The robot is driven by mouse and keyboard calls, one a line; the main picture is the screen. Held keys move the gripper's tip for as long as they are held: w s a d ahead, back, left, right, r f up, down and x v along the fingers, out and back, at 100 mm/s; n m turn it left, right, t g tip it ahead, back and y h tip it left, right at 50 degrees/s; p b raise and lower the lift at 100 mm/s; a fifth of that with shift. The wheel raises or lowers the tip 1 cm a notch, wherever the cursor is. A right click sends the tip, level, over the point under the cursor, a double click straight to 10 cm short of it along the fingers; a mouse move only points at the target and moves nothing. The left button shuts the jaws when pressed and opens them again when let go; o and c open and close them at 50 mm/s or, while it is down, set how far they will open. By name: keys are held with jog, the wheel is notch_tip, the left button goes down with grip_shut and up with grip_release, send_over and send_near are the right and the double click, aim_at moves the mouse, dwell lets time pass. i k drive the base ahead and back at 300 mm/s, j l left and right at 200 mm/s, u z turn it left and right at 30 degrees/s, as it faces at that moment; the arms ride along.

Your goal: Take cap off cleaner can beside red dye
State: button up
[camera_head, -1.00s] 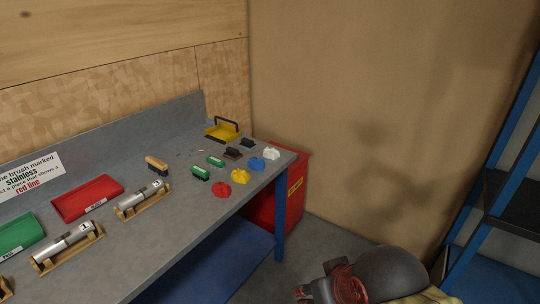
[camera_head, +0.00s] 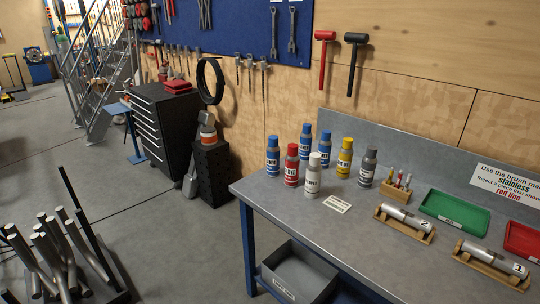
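Several spray cans stand upright in a cluster on the left end of the grey workbench (camera_head: 270,193). A red can (camera_head: 291,168) is near the front left. A blue can (camera_head: 273,157) stands just left of it, and two more blue cans (camera_head: 307,140) (camera_head: 325,148) stand behind and to the right. A white can (camera_head: 313,178) is in front, with a yellow can (camera_head: 345,158) and a grey can (camera_head: 367,168) to the right. Their labels are too small to read surely. My gripper is out of view.
A small white card (camera_head: 337,204) lies before the cans. Right are a marker holder (camera_head: 396,193), a green tray (camera_head: 455,212) and metal tubes in wooden cradles (camera_head: 404,225). A grey bin (camera_head: 300,272) sits below the bench. Open floor (camera_head: 190,250) lies to the left.

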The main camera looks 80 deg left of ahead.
aim_at(272, 140)
jog(key=u, duration=2.65)
jog(key=z, duration=0.3)
jog(key=i+j+z, duration=0.7)
jog(key=j+z, duration=0.2)
jog(key=i+j, duration=0.2)
jog(key=j, duration=0.2)
jog(key=i+j+z, duration=0.1)
jog(key=j, duration=0.35)
jog(key=i+j, duration=0.25)
jog(key=j, duration=0.15)
jog(key=i+j+z, duration=0.1)
jog(key=j, duration=0.35)
jog(key=i+j, duration=0.25)
jog(key=j, duration=0.2)
jog(key=i+j, duration=0.15)
jog(key=j, duration=0.3)
jog(key=i+j+z, duration=0.1)
jog(key=j, duration=0.35)
jog(key=i+j, duration=0.2)
jog(key=j, duration=0.25)
jog(key=z, duration=0.05)
